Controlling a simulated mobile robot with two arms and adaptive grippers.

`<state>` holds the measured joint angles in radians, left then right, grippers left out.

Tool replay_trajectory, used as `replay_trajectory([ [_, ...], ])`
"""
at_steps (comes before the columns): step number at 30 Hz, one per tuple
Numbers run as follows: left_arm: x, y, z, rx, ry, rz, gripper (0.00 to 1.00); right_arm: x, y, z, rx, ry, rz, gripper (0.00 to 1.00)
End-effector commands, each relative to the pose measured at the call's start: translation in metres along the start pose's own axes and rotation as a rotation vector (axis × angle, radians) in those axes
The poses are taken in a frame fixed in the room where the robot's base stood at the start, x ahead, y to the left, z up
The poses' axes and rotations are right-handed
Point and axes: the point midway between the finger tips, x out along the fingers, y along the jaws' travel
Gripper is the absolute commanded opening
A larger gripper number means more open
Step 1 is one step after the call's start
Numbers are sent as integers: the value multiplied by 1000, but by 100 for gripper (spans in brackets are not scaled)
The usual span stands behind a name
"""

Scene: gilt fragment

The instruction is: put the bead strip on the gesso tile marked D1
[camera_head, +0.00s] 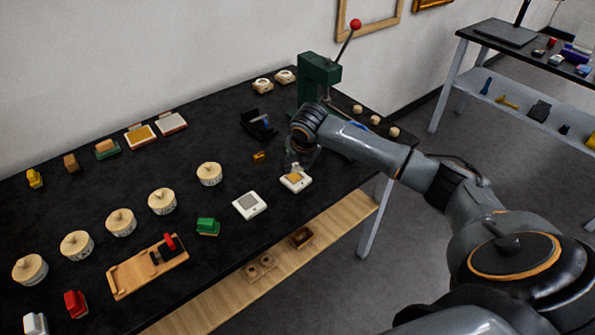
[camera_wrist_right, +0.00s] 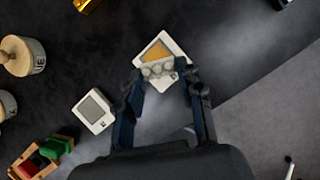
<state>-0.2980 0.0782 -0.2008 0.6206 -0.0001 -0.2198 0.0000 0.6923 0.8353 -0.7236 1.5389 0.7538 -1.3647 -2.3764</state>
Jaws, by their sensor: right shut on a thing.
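My right gripper (camera_head: 298,163) is low over the front right of the black table, pointing down. In the right wrist view it is shut on the bead strip (camera_wrist_right: 158,70), a pale strip with a row of rounded beads. The strip overlaps the near edge of a white tile (camera_wrist_right: 177,48) with an orange-gold patch; whether it touches the tile I cannot tell. This tile also shows in the head view (camera_head: 300,187) under the gripper. A second white tile (camera_head: 249,205) has a grey patch. I cannot read the tile marks. My left gripper is out of view.
Several round lidded pots (camera_head: 162,201) stand in a row to the left. A green block (camera_head: 207,226) and a wooden tray (camera_head: 147,267) are near the front edge. A green press (camera_head: 318,78) and a black holder (camera_head: 259,124) stand behind the gripper.

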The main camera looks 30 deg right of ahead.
Motion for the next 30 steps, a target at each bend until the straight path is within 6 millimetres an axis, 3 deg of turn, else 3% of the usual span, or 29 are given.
replay_trajectory([
  [8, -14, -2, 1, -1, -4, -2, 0, 31, 0, -10, 0, 3, 0, 15],
  [20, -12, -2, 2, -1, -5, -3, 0, 38, 0, -12, -1, 1, -1, 15],
  [21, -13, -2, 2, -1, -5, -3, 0, 37, 0, -12, -1, 0, 0, 43],
  [23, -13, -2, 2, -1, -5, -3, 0, 37, 0, -12, -1, 1, 0, 55],
  [24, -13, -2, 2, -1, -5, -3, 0, 37, 0, -12, -1, 1, 0, 59],
  [30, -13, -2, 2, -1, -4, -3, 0, 37, 0, -12, -1, 1, 0, 59],
])
